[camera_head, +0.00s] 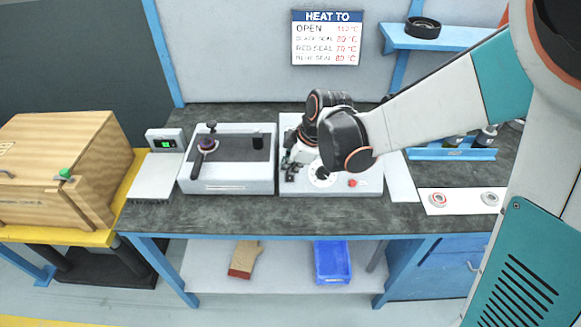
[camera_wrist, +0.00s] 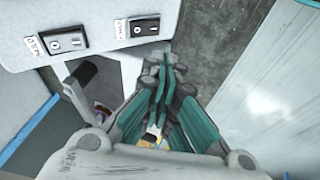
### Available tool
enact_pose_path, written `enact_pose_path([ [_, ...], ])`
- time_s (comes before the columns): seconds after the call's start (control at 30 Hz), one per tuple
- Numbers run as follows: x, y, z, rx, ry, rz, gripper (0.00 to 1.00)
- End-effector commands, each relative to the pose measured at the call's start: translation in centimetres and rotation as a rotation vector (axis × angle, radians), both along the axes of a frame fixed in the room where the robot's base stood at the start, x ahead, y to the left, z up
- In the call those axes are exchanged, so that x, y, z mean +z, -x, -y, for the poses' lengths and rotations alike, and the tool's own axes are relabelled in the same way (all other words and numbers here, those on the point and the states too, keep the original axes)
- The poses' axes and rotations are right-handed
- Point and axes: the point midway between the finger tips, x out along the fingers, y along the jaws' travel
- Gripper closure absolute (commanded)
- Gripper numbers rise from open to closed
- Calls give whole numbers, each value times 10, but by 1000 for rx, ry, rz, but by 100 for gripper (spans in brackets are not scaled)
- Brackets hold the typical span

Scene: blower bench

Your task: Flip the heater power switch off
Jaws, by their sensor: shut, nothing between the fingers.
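In the wrist view, two black rocker switches sit on a pale grey housing: a left switch (camera_wrist: 65,41) and a right switch (camera_wrist: 144,26). Each has a small white label beside it, too blurred to read, so I cannot tell which is the heater power switch. My gripper (camera_wrist: 164,62) has its teal fingers shut and empty, with the tips below the right switch in the picture. Contact cannot be judged. In the head view, my arm partly covers the right-hand bench unit (camera_head: 372,188), and my fingertips are hard to make out there.
A black lever (camera_wrist: 82,72) stands near my fingers. In the head view, a second unit (camera_head: 225,186) and a small green-lit display (camera_head: 168,144) stand to the left. A wooden box (camera_head: 60,165) is at far left. A white plate with buttons (camera_head: 463,201) lies right.

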Motion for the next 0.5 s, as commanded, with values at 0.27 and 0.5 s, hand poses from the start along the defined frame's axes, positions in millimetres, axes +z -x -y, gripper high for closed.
enact_pose_path([
  [0.27, 55, 5, 18, -1, -1, 0, 100],
  [0.5, 73, 7, 24, 0, -1, 0, 100],
])
